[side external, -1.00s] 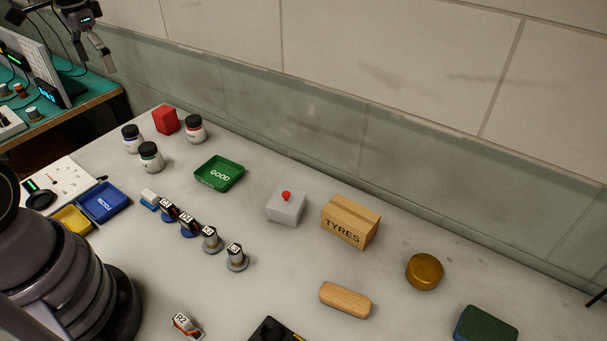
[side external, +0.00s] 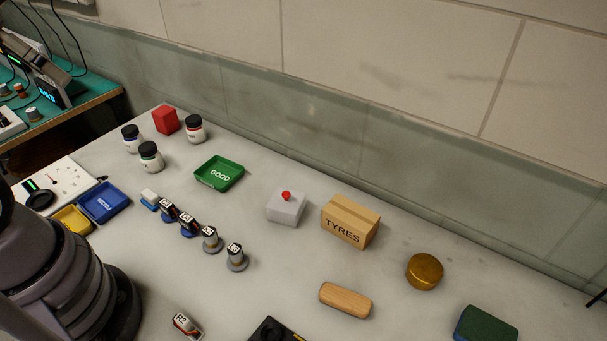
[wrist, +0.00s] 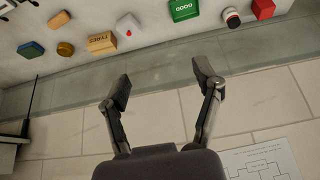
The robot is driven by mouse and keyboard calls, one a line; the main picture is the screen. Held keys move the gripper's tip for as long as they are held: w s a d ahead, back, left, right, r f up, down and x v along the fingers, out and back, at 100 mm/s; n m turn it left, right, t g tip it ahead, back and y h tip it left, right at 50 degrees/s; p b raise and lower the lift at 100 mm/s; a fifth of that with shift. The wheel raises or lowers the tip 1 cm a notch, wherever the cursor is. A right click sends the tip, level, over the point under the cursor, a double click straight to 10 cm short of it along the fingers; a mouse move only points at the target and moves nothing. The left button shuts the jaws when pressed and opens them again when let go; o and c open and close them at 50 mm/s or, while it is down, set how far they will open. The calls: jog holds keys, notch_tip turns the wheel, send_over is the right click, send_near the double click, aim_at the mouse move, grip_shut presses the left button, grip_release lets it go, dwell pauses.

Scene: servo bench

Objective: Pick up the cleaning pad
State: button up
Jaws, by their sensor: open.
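A pad with a dark green top and blue side, which looks like the cleaning pad (side external: 486,324), lies on the bench at the lower right of the side view, partly cut off by the frame. In the wrist view it shows at the upper left (wrist: 31,50). My gripper (wrist: 163,82) is open and empty in the wrist view, its fingers apart in front of the wall and well away from the pad. The gripper is out of the side view.
Near the pad are a brass round tin (side external: 424,271), a wooden block (side external: 345,300) and a TYRES box (side external: 350,221). A grey red-button box (side external: 286,207) and a green GOOD tray (side external: 220,173) stand farther left. The tiled wall (side external: 400,60) borders the bench.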

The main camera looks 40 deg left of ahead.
jog(key=g, duration=0.6)
send_over(149, 194)
jog(key=f, duration=3.4)
jog(key=shift+w+d+f, duration=0.1)
jog(key=shift+w+f, duration=0.05)
jog(key=shift+w, duration=0.05)
notch_tip(149, 194, down, 6)
jog(key=shift+s+r, duration=0.1)
jog(key=shift+s, duration=0.05)
jog(key=c, duration=0.8)
